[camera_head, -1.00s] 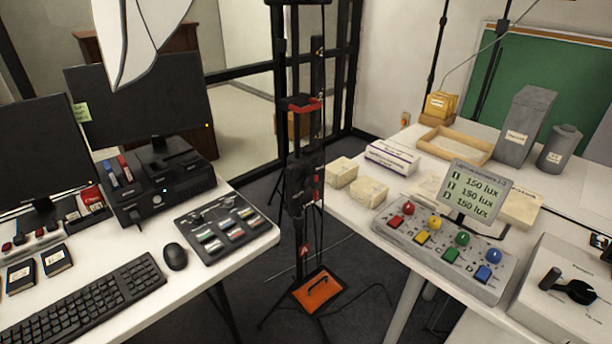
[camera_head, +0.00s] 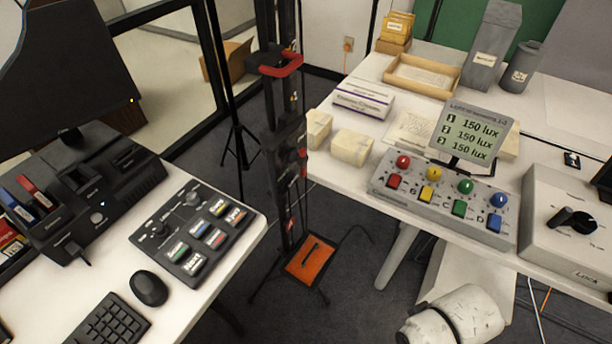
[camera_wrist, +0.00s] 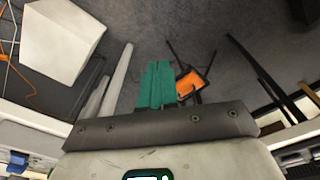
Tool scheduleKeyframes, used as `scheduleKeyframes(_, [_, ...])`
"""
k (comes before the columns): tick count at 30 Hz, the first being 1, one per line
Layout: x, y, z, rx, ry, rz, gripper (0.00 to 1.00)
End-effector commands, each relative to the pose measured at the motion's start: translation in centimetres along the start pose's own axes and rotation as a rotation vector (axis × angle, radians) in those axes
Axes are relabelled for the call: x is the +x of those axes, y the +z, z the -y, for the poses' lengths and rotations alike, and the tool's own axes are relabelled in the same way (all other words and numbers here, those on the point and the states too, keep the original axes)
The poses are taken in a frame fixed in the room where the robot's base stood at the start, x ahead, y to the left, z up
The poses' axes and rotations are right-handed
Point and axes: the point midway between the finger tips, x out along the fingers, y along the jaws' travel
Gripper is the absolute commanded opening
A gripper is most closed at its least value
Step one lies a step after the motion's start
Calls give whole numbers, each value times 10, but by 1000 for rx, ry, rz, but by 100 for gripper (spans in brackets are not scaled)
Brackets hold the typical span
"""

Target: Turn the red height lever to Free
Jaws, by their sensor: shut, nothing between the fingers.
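A black upright column (camera_head: 289,120) stands between the two tables. A red bar-like handle (camera_head: 281,64) juts from its upper part, and smaller red parts (camera_head: 302,154) sit lower on it. I cannot read a Free marking or tell the lever's setting. My gripper (camera_wrist: 158,64) shows as teal fingers in the wrist view, closed together with nothing between them. It points over dark floor, beside the orange plate (camera_wrist: 188,84), and does not touch the red handle in view.
An orange plate (camera_head: 311,260) lies at the column's foot among black stand legs. The left table (camera_head: 210,285) holds a button panel and mouse. The right table holds a coloured-knob console (camera_head: 440,205), boxes and a white dial box (camera_head: 570,225). Floor shows between the tables.

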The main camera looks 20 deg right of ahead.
Motion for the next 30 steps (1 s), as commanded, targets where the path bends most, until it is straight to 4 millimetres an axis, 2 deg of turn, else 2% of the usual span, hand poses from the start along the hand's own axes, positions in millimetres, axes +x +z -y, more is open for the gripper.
scheduleKeyframes(5, [2, -3, -3, 1, 12, -14, 0])
scheduleKeyframes(8, [6, -18, -14, 2, 70, -77, 0])
scheduleKeyframes(13, [6, -71, -56, -42, 298, -314, 0])
scheduleKeyframes(16, [-9, -110, -78, -127, 475, -485, 0])
scheduleKeyframes(19, [-30, -146, -86, -254, 644, -648, 0])
scheduleKeyframes(23, [-59, -188, -73, -481, 840, -839, 0])
scheduleKeyframes(27, [-78, -222, -31, -776, 993, -1008, 0])
scheduleKeyframes(30, [-82, -236, 4, -975, 1056, -1095, 0])
